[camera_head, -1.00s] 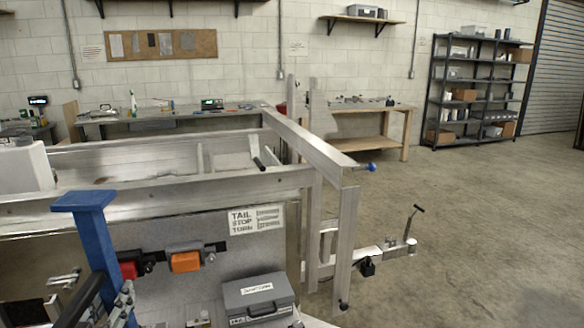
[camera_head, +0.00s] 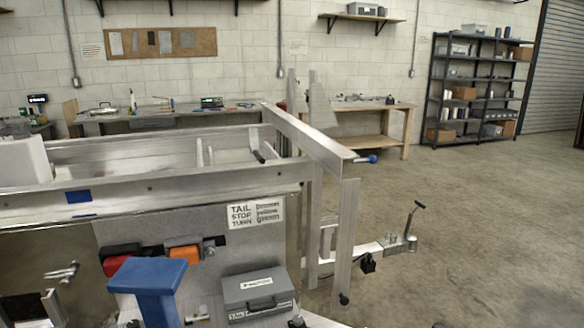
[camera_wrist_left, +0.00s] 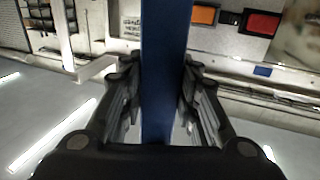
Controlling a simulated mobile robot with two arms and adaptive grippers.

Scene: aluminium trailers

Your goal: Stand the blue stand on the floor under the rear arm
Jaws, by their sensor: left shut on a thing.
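The blue stand (camera_head: 150,285) is in the lower left of the head view, its flat plate at the top and its post running down out of the picture. In the left wrist view its blue post (camera_wrist_left: 165,50) stands between the fingers of my left gripper (camera_wrist_left: 160,85), which is shut on it. The stand is in front of the trailer's grey panel; its lower end is hidden. The aluminium trailer frame (camera_head: 230,179) spans the middle, with a beam (camera_head: 315,138) reaching toward the right. I cannot tell which part is the rear arm. My right gripper is not in view.
A grey case (camera_head: 258,293) is close right of the stand. Orange (camera_head: 184,253) and red (camera_head: 122,258) lamps sit on the panel behind it. A hitch with a handle (camera_head: 410,228) sticks out at right. Concrete floor (camera_head: 480,210) is open on the right.

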